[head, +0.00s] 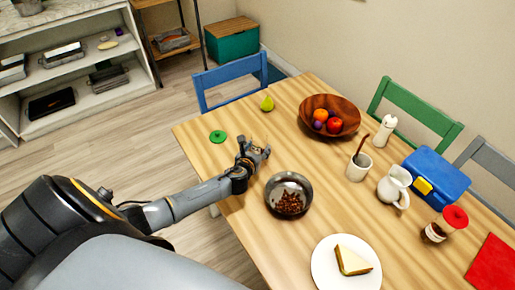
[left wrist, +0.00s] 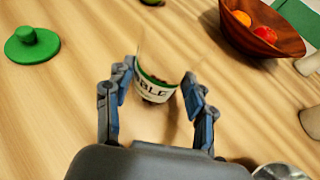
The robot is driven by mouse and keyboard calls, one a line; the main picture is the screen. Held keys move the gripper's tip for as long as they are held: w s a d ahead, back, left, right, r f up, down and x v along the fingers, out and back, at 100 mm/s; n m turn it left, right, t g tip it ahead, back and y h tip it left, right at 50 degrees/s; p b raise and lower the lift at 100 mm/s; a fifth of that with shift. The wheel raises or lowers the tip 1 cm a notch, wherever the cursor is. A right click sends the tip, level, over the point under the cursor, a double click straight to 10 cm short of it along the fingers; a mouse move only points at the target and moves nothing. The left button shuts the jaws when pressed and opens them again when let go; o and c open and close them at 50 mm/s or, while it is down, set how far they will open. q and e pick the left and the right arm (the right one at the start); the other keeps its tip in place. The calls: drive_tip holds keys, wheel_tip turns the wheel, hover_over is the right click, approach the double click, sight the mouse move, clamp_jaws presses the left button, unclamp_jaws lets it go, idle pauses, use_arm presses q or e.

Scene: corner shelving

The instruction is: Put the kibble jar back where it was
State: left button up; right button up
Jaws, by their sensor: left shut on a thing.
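The kibble jar (left wrist: 155,88) is between the fingers of my left gripper (head: 256,149) in the left wrist view. It has clear walls and a pale label with a green edge reading "BLE". My left gripper is shut on it, over or on the table near its left edge; I cannot tell if the base touches. In the head view the jar is hardly visible. A green lid with a knob (head: 217,136) lies on the table beyond the gripper; it also shows in the left wrist view (left wrist: 31,46). A metal bowl (head: 275,190) holding brown kibble stands nearby. My right gripper is out of view.
Shelves (head: 75,65) stand at the back left.

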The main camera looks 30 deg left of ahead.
use_arm(q)
drive_tip(key=shift+r, duration=0.1)
drive_tip(key=o, duration=1.5)
drive_tip(key=shift+s, duration=0.15)
drive_tip(key=v, duration=1.1)
drive_tip(key=shift+s+d+r+p, duration=0.15)
drive_tip(key=shift+s+d+p, duration=0.05)
drive_tip(key=shift+s+p, duration=0.2)
